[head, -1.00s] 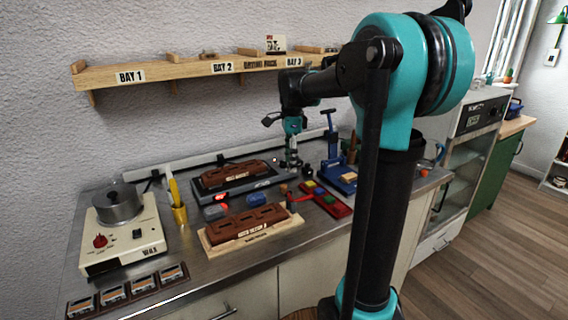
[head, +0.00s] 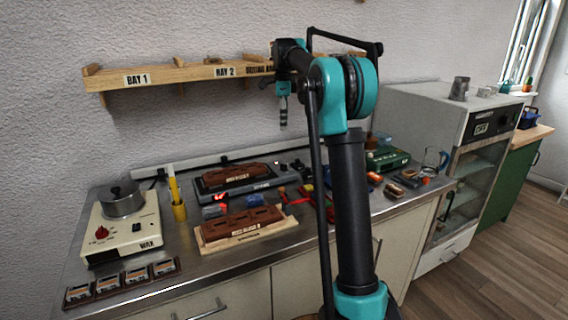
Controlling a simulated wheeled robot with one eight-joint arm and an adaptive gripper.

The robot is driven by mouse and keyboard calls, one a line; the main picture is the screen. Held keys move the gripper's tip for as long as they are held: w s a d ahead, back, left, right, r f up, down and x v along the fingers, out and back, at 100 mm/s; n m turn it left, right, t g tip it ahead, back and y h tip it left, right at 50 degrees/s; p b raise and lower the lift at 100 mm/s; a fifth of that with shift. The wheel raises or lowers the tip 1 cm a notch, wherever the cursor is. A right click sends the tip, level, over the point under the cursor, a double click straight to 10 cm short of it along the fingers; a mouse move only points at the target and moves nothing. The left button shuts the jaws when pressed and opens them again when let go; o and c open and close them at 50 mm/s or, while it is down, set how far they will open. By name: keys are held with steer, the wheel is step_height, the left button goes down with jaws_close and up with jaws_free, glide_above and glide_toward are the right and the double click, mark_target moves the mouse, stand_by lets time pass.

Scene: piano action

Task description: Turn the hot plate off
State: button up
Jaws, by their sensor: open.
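A dark flat plate unit (head: 262,187) lies on the metal counter near the wall, with a brown slotted block (head: 238,175) on it. A red glow (head: 221,196) shows at its front left corner. A cream unit marked WAX (head: 148,228) stands at the counter's left end, with a grey lidded pot (head: 122,200) on top and a red knob (head: 102,232) on its front. I cannot tell for sure which is the hot plate. My gripper (head: 283,124) hangs fingers down, empty and open, below the shelf and above the back of the counter, apart from both units.
A second brown block (head: 243,226) sits on a wooden base in front. A yellow holder (head: 179,211) stands beside the WAX unit. The wall shelf (head: 160,82) is close behind my gripper. A green box (head: 388,159) and glass mug (head: 434,162) are at the right.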

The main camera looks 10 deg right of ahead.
mark_target(284, 166)
step_height(284, 166, down, 17)
steer(key=shift+f, duration=0.1)
stand_by(0.4)
steer(key=shift+c, duration=0.2)
jaws_close()
